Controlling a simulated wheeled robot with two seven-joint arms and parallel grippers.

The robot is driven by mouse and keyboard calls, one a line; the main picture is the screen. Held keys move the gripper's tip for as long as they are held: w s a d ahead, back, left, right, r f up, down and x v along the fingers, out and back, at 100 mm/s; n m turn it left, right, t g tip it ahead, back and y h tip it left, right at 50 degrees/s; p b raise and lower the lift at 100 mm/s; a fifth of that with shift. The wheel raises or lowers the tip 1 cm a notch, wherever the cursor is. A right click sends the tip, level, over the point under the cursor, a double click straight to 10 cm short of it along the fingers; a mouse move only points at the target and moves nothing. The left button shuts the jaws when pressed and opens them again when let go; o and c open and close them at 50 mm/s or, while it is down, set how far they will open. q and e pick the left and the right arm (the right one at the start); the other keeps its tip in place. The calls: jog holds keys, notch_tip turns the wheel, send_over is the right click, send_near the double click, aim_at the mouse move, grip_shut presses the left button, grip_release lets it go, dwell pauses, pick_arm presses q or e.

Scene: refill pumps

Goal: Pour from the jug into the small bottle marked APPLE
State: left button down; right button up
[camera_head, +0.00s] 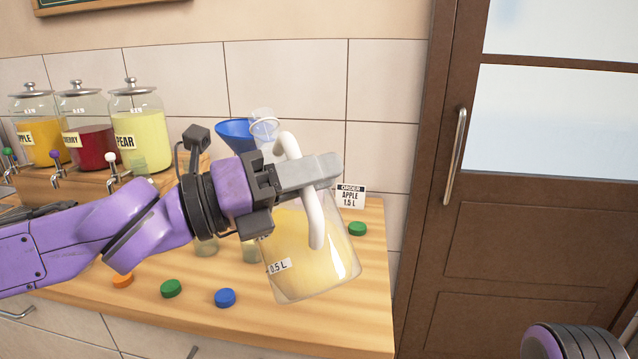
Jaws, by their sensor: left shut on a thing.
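My left gripper (292,190) is shut on the white handle of a clear jug (318,262). The jug is slightly tilted, holds pale yellow liquid and has a "0.5 L" label low on its left side. It appears to be held above the counter. Behind the gripper are a blue funnel (235,132) and a clear rounded vessel top (264,127). Small clear containers (250,250) are partly hidden behind my arm. I cannot read an APPLE mark on any small bottle. My right gripper is not in view.
Jars of orange (42,128), red (90,143) and pale yellow-green (141,143) liquid stand on a wooden stand with taps. An order card (350,197) reads APPLE 1.5 L. Green (171,288), blue (225,298) and orange caps lie on the wooden counter (330,330). A brown door is right.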

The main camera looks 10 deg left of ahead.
pick_arm(q)
jog(key=w+a+r+n+p, duration=0.1)
jog(key=r+n+p, duration=0.1)
jog(key=r+p, duration=0.1)
jog(key=w+a+r+n+t+p, duration=0.1)
jog(key=w+r+n+p, duration=0.1)
jog(key=r+p, duration=0.1)
jog(key=w+a+r+n+p, duration=0.2)
jog(key=r+n+p, duration=0.1)
jog(key=r+p, duration=0.1)
jog(key=shift+w+r+t, duration=0.2)
jog(key=shift+r+t, duration=0.1)
jog(key=shift+r, duration=0.2)
jog(key=shift+f, duration=0.2)
jog(key=shift+a+r+n+p, duration=0.25)
jog(key=shift+n+p, duration=0.05)
jog(key=shift+p, duration=0.35)
jog(key=shift+r, duration=0.1)
